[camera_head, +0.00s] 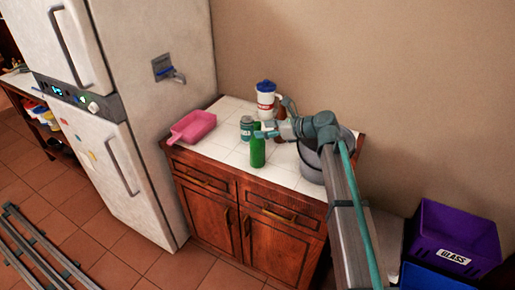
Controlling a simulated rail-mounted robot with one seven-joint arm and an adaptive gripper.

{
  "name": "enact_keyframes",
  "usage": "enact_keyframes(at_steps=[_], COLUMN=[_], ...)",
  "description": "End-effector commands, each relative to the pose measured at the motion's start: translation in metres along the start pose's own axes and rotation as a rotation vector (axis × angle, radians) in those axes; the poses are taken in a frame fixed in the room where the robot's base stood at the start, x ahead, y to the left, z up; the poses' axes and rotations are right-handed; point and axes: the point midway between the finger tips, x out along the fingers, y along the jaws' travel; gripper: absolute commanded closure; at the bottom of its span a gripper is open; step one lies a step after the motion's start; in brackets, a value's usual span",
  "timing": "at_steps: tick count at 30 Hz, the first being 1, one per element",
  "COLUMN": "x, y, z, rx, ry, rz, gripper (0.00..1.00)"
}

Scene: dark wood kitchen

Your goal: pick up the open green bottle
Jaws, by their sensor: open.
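The green bottle (257,153) stands upright on the white tiled counter, near its front edge. Its upper part is partly hidden by my gripper, and I cannot see its mouth clearly. My gripper (265,134) is at the upper part of the bottle, reaching in from the right. The jaws are open. I cannot tell from this view whether the fingers are around the bottle or just in front of it.
A green-grey can (246,128) stands just behind the bottle. A white container with a blue lid (266,98) is at the back. A pink scoop (192,127) lies left; a grey pot (311,160) stands right. A purple crate (455,235) is at the lower right.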

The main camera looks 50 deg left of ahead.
Motion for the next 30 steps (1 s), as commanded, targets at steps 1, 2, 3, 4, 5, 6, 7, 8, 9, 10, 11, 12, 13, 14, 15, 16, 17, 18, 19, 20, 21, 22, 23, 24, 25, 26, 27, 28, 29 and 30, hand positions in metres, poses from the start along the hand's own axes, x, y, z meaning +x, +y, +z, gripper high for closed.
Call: enact_keyframes(at_steps=[1, 2, 3, 4, 5, 6, 7, 8, 9, 10, 11, 12, 13, 14, 15, 16, 17, 18, 19, 20, 21, 22, 23, 24, 25, 26, 27, 28, 29, 30], x=[0.007, 0.011, 0.018, 0.022, 0.026, 0.03, 0.032, 0.034, 0.035, 0.035, 0.035, 0.035, 0.035, 0.035, 0.035, 0.035, 0.035, 0.035, 0.035, 0.035, 0.035, 0.035, 0.035, 0.035, 0.035, 0.035, 0.035, 0.035, 0.035, 0.035], y=[-0.001, -0.001, -0.001, -0.001, -0.001, -0.001, -0.001, -0.001, -0.001, -0.001, -0.001, -0.001, -0.001, -0.001, -0.001, -0.001, -0.001, -0.001, -0.001, -0.001, -0.001, -0.001, -0.001, -0.001, -0.001, -0.001, -0.001, -0.001, -0.001, -0.001], z=[0.005, 0.006, 0.006, 0.005, 0.005, 0.004, 0.004, 0.004, 0.003, 0.003, 0.003, 0.003, 0.003, 0.003, 0.003, 0.003, 0.003, 0.003, 0.003, 0.003, 0.003, 0.003, 0.003, 0.003, 0.003, 0.003, 0.003, 0.003, 0.003, 0.003], rx=[0.0, 0.0, 0.0, 0.0, 0.0, 0.001, 0.001, 0.001, 0.001, 0.0, 0.0, 0.0, 0.0, 0.0, 0.0, 0.0, 0.0, 0.0, 0.0, 0.0, 0.0, 0.0, 0.0, 0.0, 0.0, 0.0, 0.0, 0.0, 0.0, 0.0], ry=[0.001, 0.001, 0.0, 0.0, 0.0, 0.001, 0.001, 0.0, 0.0, 0.0, 0.0, 0.0, 0.0, 0.0, 0.0, 0.0, 0.0, 0.0, 0.0, 0.0, 0.0, 0.0, 0.0, 0.0, 0.0, 0.0, 0.0, 0.0, 0.0, 0.0], rz=[0.002, 0.003, 0.002, 0.002, 0.002, 0.002, 0.002, 0.001, 0.001, 0.0, 0.0, 0.0, 0.0, 0.0, 0.0, 0.0, 0.0, 0.0, 0.0, 0.0, 0.0, 0.0, 0.0, 0.0, 0.0, 0.0, 0.0, 0.0, 0.0, 0.0], gripper=[0.41, 0.41, 0.41, 0.41, 0.41, 0.41, 0.41, 0.41, 0.41, 0.41, 0.41, 0.41, 0.41, 0.41, 0.41, 0.46, 0.51, 0.58, 0.63, 0.68, 0.74, 0.79, 0.84, 0.91, 0.96, 1.0, 1.0, 1.0, 1.0, 1.0])
